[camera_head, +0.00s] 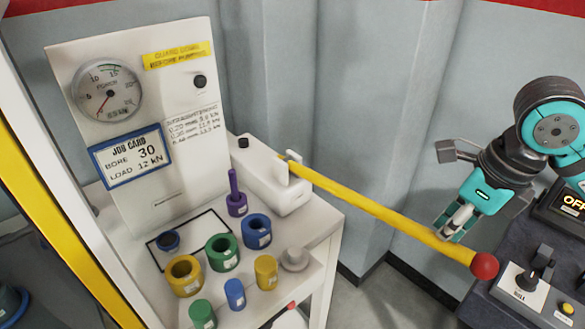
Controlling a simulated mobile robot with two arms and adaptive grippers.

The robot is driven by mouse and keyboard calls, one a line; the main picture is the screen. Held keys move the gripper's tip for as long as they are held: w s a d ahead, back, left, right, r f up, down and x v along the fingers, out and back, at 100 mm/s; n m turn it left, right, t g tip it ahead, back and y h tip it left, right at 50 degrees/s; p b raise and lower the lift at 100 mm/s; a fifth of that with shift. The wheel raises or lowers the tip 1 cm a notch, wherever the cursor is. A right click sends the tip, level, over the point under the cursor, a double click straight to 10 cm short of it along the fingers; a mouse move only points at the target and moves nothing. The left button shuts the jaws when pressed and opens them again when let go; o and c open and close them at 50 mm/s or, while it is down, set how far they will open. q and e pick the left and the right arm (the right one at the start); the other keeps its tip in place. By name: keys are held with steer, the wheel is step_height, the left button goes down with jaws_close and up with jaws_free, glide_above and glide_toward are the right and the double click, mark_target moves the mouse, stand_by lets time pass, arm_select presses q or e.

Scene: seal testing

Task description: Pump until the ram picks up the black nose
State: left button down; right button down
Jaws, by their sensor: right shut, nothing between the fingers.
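The pump lever is a long yellow bar (375,205) with a red ball end (484,266). It slopes down to the right from the white pump body (272,182) on the bench. My right gripper (447,230) is shut and empty, its tips at the lever's upper edge a little short of the red ball; whether they touch it I cannot tell. The force gauge (107,92) on the white panel has its red needle over the dial. I cannot make out the ram or a black nose for certain. My left gripper is not in view.
The job card (131,156) reads bore 30, load 12 kN. Coloured rings and plugs, such as a green ring (223,252) and a purple stepped plug (237,204), stand on the white bench. A dark console (525,290) with a switch and an OFF display is at right.

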step_height(320, 180, down, 8)
steer(key=b, duration=0.7)
stand_by(1.6)
steer(key=shift+s, duration=0.1)
step_height(320, 180, up, 10)
steer(key=p, duration=0.7)
steer(key=shift+a+r+p, duration=0.1)
steer(key=shift+r+p, duration=0.05)
steer(key=shift+p, duration=0.25)
step_height(320, 180, up, 7)
steer(key=s+d+p, duration=0.2)
steer(key=p, duration=0.2)
steer(key=shift+s+d, duration=0.35)
steer(key=shift+s, duration=0.05)
steer(key=shift+w, duration=0.1)
